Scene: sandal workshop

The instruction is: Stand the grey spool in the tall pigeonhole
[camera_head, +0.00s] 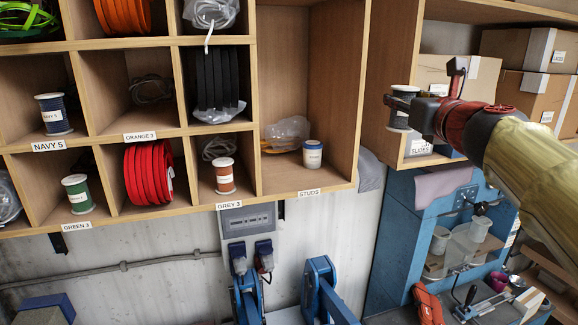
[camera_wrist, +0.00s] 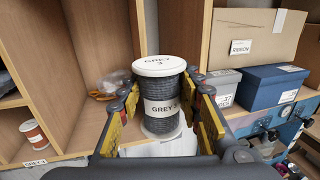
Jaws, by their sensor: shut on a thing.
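The grey spool (camera_head: 401,117) has white end discs and a white label. In the wrist view the spool (camera_wrist: 161,92) reads "GREY 3" and stands upright between the fingers. My gripper (camera_head: 405,103) is shut on it, in the air to the right of the tall pigeonhole. The gripper (camera_wrist: 163,108) also shows in the wrist view, with yellow pads on both sides of the spool. The tall pigeonhole (camera_head: 283,62) is the high wooden bay above the "STUDS" label. A clear plastic bag (camera_head: 287,133) and a white-and-blue jar (camera_head: 312,154) stand low inside it.
The bay above the "GREY 3" label holds an orange-brown spool (camera_head: 224,175). A wooden divider (camera_head: 338,80) bounds the tall bay on the right. Cardboard boxes (camera_head: 520,92) fill the shelf at right. The upper part of the tall bay is empty.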

